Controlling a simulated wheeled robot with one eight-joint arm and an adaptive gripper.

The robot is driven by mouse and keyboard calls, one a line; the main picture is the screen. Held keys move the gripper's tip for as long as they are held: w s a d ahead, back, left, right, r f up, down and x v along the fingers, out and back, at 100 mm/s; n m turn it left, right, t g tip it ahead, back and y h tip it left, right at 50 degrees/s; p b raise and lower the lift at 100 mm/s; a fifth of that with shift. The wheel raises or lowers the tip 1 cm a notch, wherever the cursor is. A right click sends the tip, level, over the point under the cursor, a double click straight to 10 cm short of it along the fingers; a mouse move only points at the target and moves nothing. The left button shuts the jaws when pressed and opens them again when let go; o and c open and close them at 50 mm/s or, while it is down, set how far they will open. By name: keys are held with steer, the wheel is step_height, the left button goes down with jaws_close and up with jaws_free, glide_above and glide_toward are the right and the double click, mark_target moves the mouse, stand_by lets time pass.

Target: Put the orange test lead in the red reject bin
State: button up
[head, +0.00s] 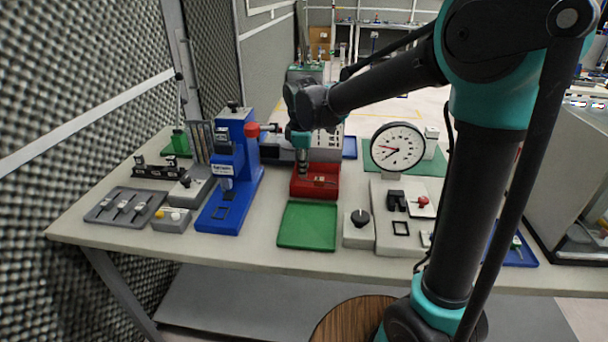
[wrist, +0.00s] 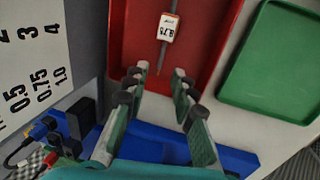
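The red reject bin (head: 314,193) stands mid-table behind a green tray; the wrist view shows its floor (wrist: 205,40). A thin grey lead with an orange-edged white tag (wrist: 169,28) marked 0.75 lies inside the bin. It looks like the orange test lead. My gripper (wrist: 160,72) is open, its fingers apart on either side of the lead's near end, with neither touching it. In the head view my gripper (head: 301,152) hangs over the bin, its fingertips hard to make out.
The green tray (head: 307,226) is in front of the bin. A blue press (head: 232,175) stands to the left, a dial gauge (head: 398,149) to the right. A blue tray (head: 349,148) lies behind. A grey box with printed numbers (wrist: 35,60) rises beside the bin.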

step_height(320, 180, up, 8)
steer(key=s, duration=0.1)
steer(key=shift+s+f, duration=0.25)
steer(key=shift+d, duration=0.1)
